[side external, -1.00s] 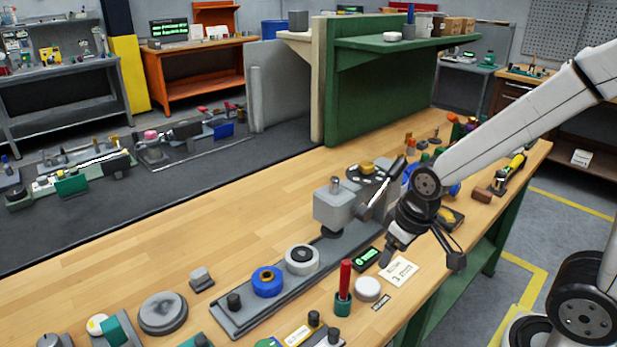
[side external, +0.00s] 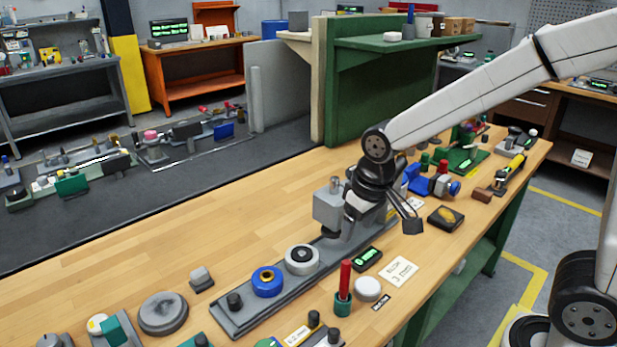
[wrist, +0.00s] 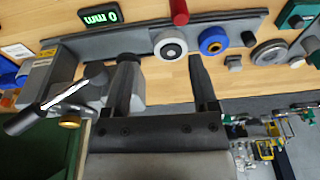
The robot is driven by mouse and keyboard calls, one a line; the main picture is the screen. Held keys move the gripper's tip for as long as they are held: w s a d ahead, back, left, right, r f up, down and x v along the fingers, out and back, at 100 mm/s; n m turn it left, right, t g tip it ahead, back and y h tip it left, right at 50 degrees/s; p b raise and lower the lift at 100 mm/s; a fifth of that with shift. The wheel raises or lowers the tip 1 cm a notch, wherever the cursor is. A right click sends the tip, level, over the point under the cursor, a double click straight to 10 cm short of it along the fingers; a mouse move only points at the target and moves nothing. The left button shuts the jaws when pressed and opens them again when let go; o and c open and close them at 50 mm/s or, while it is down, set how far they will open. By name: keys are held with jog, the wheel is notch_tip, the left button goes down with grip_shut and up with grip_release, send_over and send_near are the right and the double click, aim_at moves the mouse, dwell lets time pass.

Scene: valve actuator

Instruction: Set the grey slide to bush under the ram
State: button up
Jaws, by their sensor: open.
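The grey slide (side external: 252,311) is a long flat bar with a black knob (side external: 234,301) at its near left end. A blue bush (side external: 267,281) and a grey-white bush (side external: 302,259) stand on it, both apart from the grey ram block (side external: 329,208). The wrist view shows the white bush (wrist: 170,46), blue bush (wrist: 213,40) and black knob (wrist: 248,39) in a row. My gripper (side external: 378,226) is beside the ram block, partly hiding it. It is open and empty in the wrist view (wrist: 163,62); the ram's lower end is hidden.
A display (wrist: 101,17) reading 0 mm lies beside the slide. A lever with a black handle (wrist: 26,118) sticks out from the ram block. A red-handled tool in a green holder (side external: 343,302) and a white disc (side external: 367,289) stand nearby.

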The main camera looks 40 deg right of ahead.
jog(key=w+a+g, duration=0.1)
jog(key=w+a, duration=0.7)
jog(key=g, duration=0.1)
send_over(233, 297)
jog(key=f, duration=0.2)
notch_tip(233, 297, down, 6)
jog(key=shift+f, duration=0.25)
jog(key=shift+f, duration=0.1)
jog(key=shift+f, duration=3.75)
grip_shut()
